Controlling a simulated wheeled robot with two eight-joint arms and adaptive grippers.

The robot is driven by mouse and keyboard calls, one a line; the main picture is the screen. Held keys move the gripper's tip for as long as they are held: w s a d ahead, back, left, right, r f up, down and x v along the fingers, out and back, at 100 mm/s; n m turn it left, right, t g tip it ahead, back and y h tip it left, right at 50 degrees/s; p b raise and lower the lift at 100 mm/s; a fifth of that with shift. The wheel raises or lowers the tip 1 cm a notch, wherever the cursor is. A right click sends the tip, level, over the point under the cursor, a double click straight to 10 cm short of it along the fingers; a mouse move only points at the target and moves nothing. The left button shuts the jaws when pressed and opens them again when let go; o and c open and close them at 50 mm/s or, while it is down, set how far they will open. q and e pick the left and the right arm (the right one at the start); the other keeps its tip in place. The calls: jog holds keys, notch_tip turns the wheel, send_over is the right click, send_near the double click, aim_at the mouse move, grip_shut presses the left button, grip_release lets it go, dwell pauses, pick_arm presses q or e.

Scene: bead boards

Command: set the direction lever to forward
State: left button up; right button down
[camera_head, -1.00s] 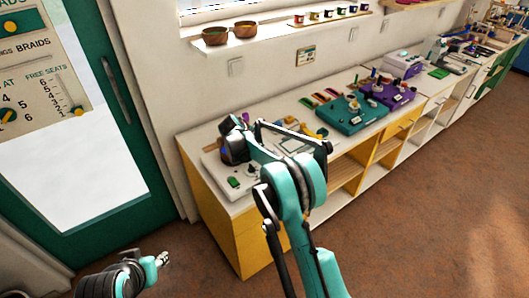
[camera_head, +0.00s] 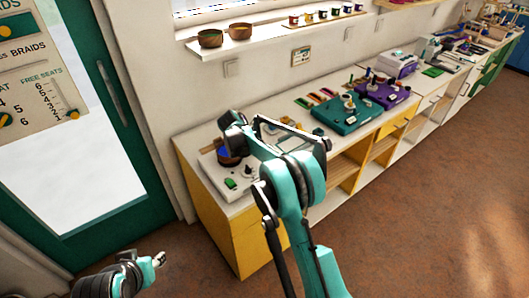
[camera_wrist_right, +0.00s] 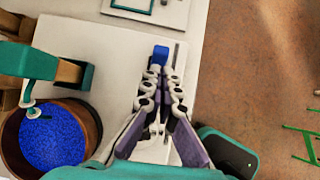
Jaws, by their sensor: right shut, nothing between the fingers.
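A blue block-like knob (camera_wrist_right: 160,54), possibly the direction lever's handle, stands on a white board (camera_wrist_right: 100,45) beside a dark slot (camera_wrist_right: 175,55) in the right wrist view. My right gripper (camera_wrist_right: 159,72) is shut and empty, its fingertips just short of the knob or touching it; I cannot tell which. The lever's markings are not readable. In the head view the white board (camera_head: 213,178) lies at the near end of the counter, and my right arm hides the lever there. My left gripper (camera_head: 159,259) is at the bottom left, away from the counter; its fingers are too small to judge.
A bowl of blue beads (camera_wrist_right: 52,133) stands left of the right gripper, with a teal and wooden part (camera_wrist_right: 40,65) above it. A green piece (camera_head: 231,184) sits on the board. Teal (camera_head: 345,115) and purple (camera_head: 383,95) boards stand farther along the counter.

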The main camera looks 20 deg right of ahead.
jog(key=d+r+p+v, duration=0.1)
jog(key=p+v, duration=0.4)
jog(key=v, duration=0.4)
jog(key=shift+w+d+r, duration=0.15)
jog(key=shift+w+r, duration=0.15)
jog(key=shift+r, duration=0.15)
